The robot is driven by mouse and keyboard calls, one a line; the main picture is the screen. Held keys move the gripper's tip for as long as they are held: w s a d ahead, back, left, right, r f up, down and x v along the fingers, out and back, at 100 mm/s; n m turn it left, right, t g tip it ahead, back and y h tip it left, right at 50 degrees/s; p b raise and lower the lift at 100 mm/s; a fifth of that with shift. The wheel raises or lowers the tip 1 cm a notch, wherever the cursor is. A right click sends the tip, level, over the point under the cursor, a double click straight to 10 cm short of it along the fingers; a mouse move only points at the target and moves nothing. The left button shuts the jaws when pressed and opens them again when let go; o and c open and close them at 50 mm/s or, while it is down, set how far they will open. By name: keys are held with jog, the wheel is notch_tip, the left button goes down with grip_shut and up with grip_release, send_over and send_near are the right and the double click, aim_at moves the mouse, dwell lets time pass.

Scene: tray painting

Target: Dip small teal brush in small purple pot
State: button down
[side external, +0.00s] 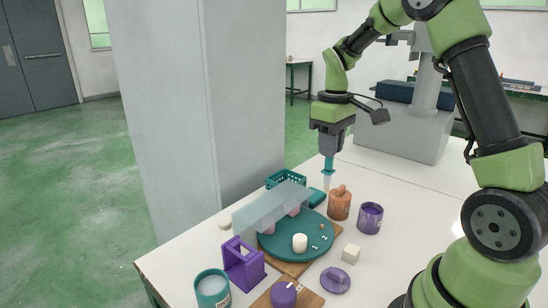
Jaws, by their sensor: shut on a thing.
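My gripper (329,152) is shut on the teal brush (328,166), which hangs upright below it with a paler lower part. The brush's lower end is close to the orange pot and a flat teal item; its exact height over the table is hard to tell. The purple pot (369,218) stands open on the white table, right of the orange pot and apart from the brush. A purple lid with a knob (335,280) lies on the table nearer the camera. Another purple knobbed thing (284,294) sits on a wooden board at the front.
An orange pot with a lid (339,204) stands between brush and purple pot. A round teal tray (318,244) holds a white cylinder (300,243), with a translucent slab (268,208) above. A teal basket (286,179), purple stand (243,264) and pale cube (351,254) stand nearby. The right table is clear.

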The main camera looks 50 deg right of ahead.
jog(key=s+d, duration=0.8)
jog(key=d, duration=0.1)
notch_tip(320, 180, down, 8)
jog(key=shift+s+a, duration=0.15)
jog(key=shift+a, duration=0.05)
dwell(0.7)
jog(key=shift+r, duration=1.7)
notch_tip(320, 180, up, 4)
jog(key=shift+r, duration=0.25)
jog(key=shift+a, duration=0.1)
